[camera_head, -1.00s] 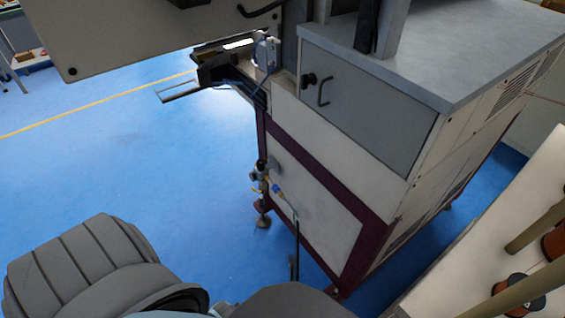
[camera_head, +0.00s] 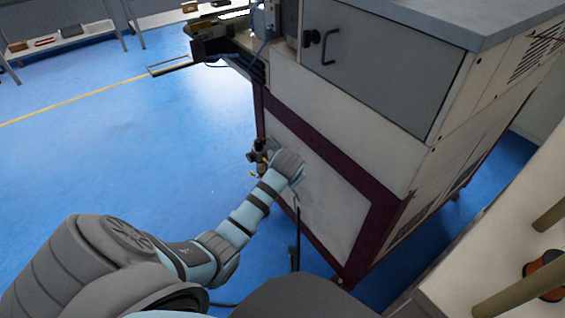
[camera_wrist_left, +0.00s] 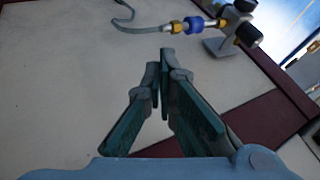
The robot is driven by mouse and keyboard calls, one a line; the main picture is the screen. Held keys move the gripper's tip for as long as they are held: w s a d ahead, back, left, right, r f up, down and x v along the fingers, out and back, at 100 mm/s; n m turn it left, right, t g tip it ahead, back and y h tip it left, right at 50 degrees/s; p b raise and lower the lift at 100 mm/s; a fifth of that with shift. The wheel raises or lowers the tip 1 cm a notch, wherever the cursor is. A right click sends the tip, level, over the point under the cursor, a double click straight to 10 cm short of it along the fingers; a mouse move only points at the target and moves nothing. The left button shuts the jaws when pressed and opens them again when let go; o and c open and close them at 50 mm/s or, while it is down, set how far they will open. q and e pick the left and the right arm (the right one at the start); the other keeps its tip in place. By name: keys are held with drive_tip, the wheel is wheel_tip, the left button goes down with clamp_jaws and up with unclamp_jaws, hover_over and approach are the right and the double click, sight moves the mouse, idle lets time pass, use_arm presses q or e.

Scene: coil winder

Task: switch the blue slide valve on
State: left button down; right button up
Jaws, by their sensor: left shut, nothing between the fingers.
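The blue slide valve (camera_wrist_left: 194,25) is a blue sleeve between brass fittings on a pneumatic line at the machine's lower panel. It shows in the left wrist view at the top, just beyond and to the right of my left gripper (camera_wrist_left: 160,60). The left fingers are shut and empty, apart from the valve and in front of the pale panel. In the head view my left arm reaches to the valve assembly (camera_head: 257,152), and the wrist (camera_head: 287,165) hides the left fingers and the blue sleeve. My right gripper is not in view.
The coil winder cabinet (camera_head: 375,75) stands right of centre, with a dark red frame around its lower panel (camera_head: 320,185). A hose (camera_head: 297,235) hangs below the valve. A pale surface with spools (camera_head: 547,275) lies at the right. Blue floor is clear at the left.

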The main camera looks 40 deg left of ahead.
use_arm(q)
drive_tip(key=b+x, duration=0.2)
drive_tip(key=x, duration=0.1)
drive_tip(key=a+b+x, duration=0.1)
drive_tip(key=b+x, duration=0.2)
drive_tip(key=x, duration=0.1)
drive_tip(key=a+r+b+x, duration=0.1)
drive_tip(key=b+x, duration=0.1)
drive_tip(key=x, duration=0.2)
drive_tip(key=shift+a+f, duration=0.15)
drive_tip(key=shift+a, duration=0.15)
drive_tip(key=shift+a+b, duration=0.3)
drive_tip(key=shift+b, duration=0.05)
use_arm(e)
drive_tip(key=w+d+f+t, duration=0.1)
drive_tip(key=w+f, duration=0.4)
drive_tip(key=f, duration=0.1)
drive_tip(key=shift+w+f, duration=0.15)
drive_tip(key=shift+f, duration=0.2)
